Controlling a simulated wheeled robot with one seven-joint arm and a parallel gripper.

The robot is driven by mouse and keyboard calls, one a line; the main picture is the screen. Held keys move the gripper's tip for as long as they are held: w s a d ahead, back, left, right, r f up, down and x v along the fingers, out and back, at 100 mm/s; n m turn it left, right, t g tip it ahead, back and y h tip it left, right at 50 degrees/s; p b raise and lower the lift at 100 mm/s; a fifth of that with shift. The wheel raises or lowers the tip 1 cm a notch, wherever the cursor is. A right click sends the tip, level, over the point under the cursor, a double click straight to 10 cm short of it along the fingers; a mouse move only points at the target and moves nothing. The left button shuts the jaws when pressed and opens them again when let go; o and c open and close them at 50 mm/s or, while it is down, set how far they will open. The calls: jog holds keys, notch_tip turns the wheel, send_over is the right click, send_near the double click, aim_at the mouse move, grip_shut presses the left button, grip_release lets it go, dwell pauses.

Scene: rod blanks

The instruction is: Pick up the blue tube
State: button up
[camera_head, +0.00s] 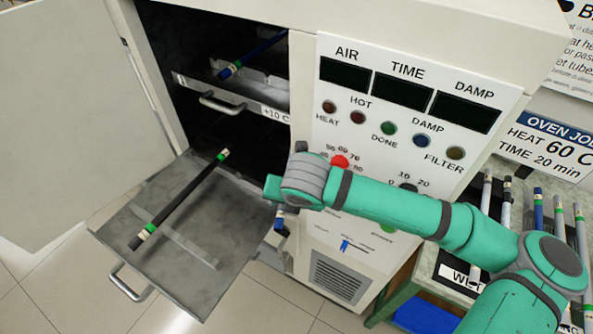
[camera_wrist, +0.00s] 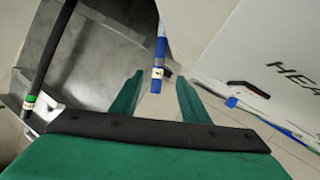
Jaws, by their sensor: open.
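In the wrist view, a blue tube (camera_wrist: 157,68) with a pale band near its lower end shows beyond and between my open fingertips. My gripper (camera_wrist: 159,82) has nothing visibly clamped between its green fingers. In the head view, my gripper (camera_head: 273,189) is at the oven's front, right of the pulled-out tray, and its fingers are mostly hidden. A blue end with a pale band (camera_head: 280,218) shows just below it; it looks like the same tube. Another blue tube (camera_head: 255,52) lies on the upper oven shelf.
The lower tray (camera_head: 185,280) is pulled out and carries a black tube (camera_head: 182,195) with green bands. The oven door (camera_head: 65,110) stands open at left. More tubes, one blue (camera_head: 538,208), stand on a bench at right. The control panel (camera_head: 400,115) is close to my arm.

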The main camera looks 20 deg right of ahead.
aim_at(279, 225)
jog(key=x, duration=0.9)
jog(key=shift+s+a, duration=0.25)
jog(key=shift+w+f, duration=0.25)
jog(key=shift+f, duration=0.35)
jog(key=shift+c, duration=0.5)
grip_shut()
